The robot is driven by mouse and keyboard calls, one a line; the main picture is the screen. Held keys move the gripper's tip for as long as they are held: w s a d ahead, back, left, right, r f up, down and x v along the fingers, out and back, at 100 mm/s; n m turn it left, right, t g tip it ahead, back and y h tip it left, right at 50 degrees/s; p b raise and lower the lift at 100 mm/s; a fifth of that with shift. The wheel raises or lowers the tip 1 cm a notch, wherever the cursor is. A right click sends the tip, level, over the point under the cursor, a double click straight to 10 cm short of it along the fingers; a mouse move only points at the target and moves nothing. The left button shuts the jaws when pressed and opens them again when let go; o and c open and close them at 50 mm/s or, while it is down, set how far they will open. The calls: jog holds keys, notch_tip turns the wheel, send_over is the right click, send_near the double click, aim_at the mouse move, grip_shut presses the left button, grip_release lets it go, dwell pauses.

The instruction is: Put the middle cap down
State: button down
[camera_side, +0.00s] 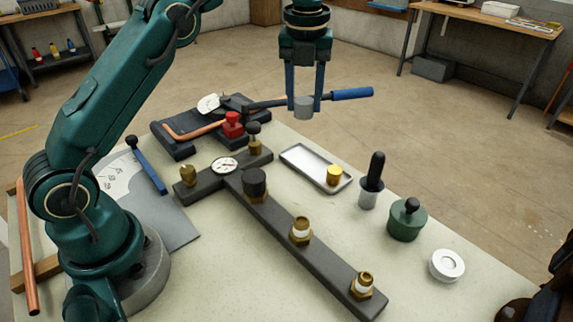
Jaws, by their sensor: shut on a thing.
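My gripper (304,101) is at the top centre, pointing down. It is shut on a grey cap (303,108), held in the air above the far edge of the table. A dark cap (255,183) sits on the grey bar manifold (275,213). Two brass fittings with white upper parts stand bare on the bar, one in the middle (301,232) and one at the near right end (363,286). A shallow metal tray (302,160) lies right of the manifold, below the gripper in the picture. A brass-yellow cap (333,176) stands in its right end.
A red valve block (232,125), a copper pipe and a blue-handled tool (350,94) lie at the back. A brush in a pot (371,180), a green tin (406,220) and a white tape roll (447,265) stand right. The tray's left part is free.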

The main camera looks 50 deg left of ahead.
jog(key=shift+w+d+f+m, duration=0.15)
jog(key=shift+w+f+m, duration=0.15)
jog(key=shift+w+f, duration=0.2)
jog(key=shift+w+d+f+m, duration=0.15)
jog(key=shift+w+f+m, duration=0.2)
jog(key=shift+w, duration=0.25)
jog(key=shift+w+d+f, duration=0.15)
jog(key=shift+w+f, duration=0.15)
jog(key=shift+f, duration=0.35)
jog(key=shift+w+d+f, duration=0.15)
jog(key=shift+w+f, duration=0.1)
jog(key=shift+f, duration=0.45)
jog(key=shift+d+f, duration=0.1)
jog(key=shift+f, duration=0.45)
jog(key=shift+f, duration=0.15)
jog(key=shift+f, duration=4.05)
jog(key=shift+f, duration=0.1)
jog(key=shift+c, duration=2)
grip_release()
